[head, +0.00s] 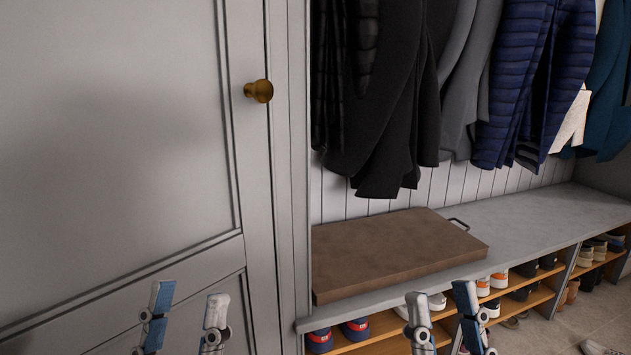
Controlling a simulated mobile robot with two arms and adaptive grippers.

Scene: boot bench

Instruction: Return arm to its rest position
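My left gripper (187,312) is at the bottom left, in front of the grey cabinet door. Its two fingers stand apart with nothing between them. My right gripper (442,305) is at the bottom, right of the middle, in front of the bench edge and shoe shelves. Its fingers are also apart, with nothing held between them. Both grippers point upward in the picture. The arms behind them are mostly below the frame.
The grey door (115,130) with a brass knob (259,91) fills the left. A brown flat case (395,250) with a dark handle lies on the grey bench (545,217). Coats (385,90) hang above. Shoes (355,329) stand on shelves below. Floor shows at lower right.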

